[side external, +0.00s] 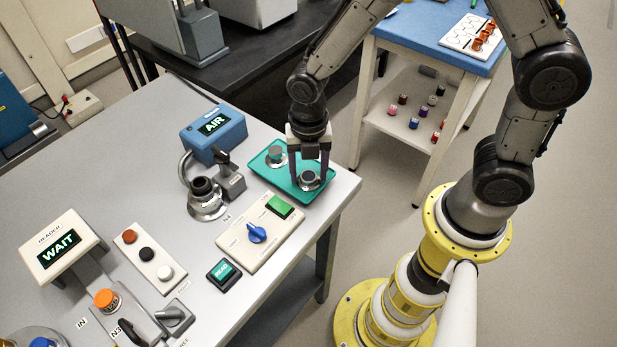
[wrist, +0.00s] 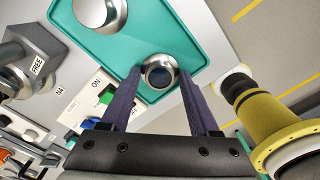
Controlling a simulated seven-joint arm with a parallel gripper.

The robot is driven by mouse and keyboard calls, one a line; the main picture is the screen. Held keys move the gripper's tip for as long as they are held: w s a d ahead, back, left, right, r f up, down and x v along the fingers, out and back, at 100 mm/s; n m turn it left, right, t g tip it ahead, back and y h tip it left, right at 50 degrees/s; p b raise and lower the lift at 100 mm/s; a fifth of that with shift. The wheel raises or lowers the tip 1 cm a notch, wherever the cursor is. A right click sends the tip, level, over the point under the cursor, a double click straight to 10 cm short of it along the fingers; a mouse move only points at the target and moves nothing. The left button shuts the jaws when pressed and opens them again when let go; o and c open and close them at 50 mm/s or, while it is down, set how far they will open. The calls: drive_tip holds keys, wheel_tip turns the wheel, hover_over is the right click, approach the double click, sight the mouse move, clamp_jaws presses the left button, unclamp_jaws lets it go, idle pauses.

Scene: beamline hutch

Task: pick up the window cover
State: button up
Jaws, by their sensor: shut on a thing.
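The window cover, which I take to be the round metal piece with a dark top (side external: 309,178), is at the near right end of the teal tray (side external: 318,194). In the wrist view the window cover (wrist: 160,72) shows as a silver ring with a dark, bluish centre. My gripper (side external: 309,181) points down over the tray, its two purple-grey fingers on either side of the window cover and shut on it. The fingers (wrist: 162,78) also show in the wrist view. I cannot tell whether the cover is clear of the tray.
A second round grey piece (side external: 275,155) stands in the same tray. Left of the tray are a metal fitting with a dark top (side external: 205,194) and the blue AIR box (side external: 214,132). A control panel (side external: 262,235) with a green button and blue knob lies in front.

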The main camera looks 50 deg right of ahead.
sight(308, 176)
drive_tip(key=shift+r, duration=0.1)
drive_tip(key=shift+w+r, duration=0.1)
drive_tip(key=shift+r, duration=0.35)
wheel_tip(308, 176, up, 2)
drive_tip(key=shift+r, duration=0.2)
drive_tip(key=s+d+r, duration=0.1)
drive_tip(key=s+r, duration=0.2)
drive_tip(key=s, duration=0.1)
drive_tip(key=s+d+r, duration=0.2)
drive_tip(key=s+r, duration=0.1)
drive_tip(key=s, duration=0.2)
drive_tip(key=s+d+r, duration=0.1)
drive_tip(key=s+r, duration=0.2)
drive_tip(key=s, duration=0.1)
drive_tip(key=shift+s+d+r, duration=0.15)
drive_tip(key=shift+s+r, duration=0.1)
drive_tip(key=shift+r, duration=0.05)
idle(0.6)
